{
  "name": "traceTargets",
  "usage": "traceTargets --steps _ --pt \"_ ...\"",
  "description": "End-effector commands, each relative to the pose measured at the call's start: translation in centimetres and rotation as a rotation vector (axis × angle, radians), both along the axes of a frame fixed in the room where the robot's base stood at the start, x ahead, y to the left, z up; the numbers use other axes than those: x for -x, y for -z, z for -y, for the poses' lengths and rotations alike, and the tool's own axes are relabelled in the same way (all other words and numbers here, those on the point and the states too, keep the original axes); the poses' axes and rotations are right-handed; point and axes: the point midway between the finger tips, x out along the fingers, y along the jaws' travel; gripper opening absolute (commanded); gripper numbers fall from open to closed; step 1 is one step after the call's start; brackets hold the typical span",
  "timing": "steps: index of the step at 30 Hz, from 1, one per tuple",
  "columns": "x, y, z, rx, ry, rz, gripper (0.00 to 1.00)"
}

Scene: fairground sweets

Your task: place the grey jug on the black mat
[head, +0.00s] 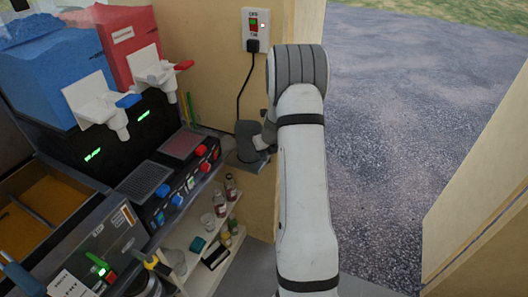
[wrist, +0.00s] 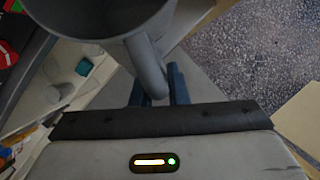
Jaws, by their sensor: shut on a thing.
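The grey jug (wrist: 98,22) fills the top left of the wrist view, seen from above with its hollow inside showing. Its handle lies between the two fingers of my gripper (wrist: 158,88), which is shut on it. In the head view the jug (head: 244,157) is small and dark, partly covered by my gripper (head: 264,141), in front of the wooden wall and right of the counter. I cannot make out for certain which surface is the black mat. A dark square panel (head: 145,181) and a reddish-dark one (head: 180,144) lie below the dispensers.
Blue (head: 45,82) and red (head: 128,42) dispensers with white taps stand at the upper left. A control panel with knobs (head: 190,178) edges the counter. Below, a white shelf (head: 198,270) holds bottles and cups. A socket (head: 256,30) with a hanging cord is on the wall.

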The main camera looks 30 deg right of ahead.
Motion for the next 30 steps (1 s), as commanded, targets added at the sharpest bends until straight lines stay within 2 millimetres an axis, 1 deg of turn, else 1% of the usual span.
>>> traceTargets --steps 3,4,9,12,18,22,26,30 --pt "0.0 0.1 0.0 0.0 0.0 0.0 0.0" --pt "0.0 0.1 0.0 0.0 -0.001 0.0 0.16" --pt "0.0 0.1 0.0 0.0 -0.001 0.0 0.29" --pt "0.0 0.1 -0.1 0.0 -0.001 0.0 0.36" --pt "-0.1 0.0 -0.1 0.0 -0.001 0.001 0.36" --pt "0.1 -0.7 -0.1 0.0 -0.001 0.002 0.36" --pt "0.9 -2.5 -0.1 0.002 -0.001 0.004 0.36" --pt "2.0 -5.3 -0.2 0.002 -0.001 0.005 0.36"
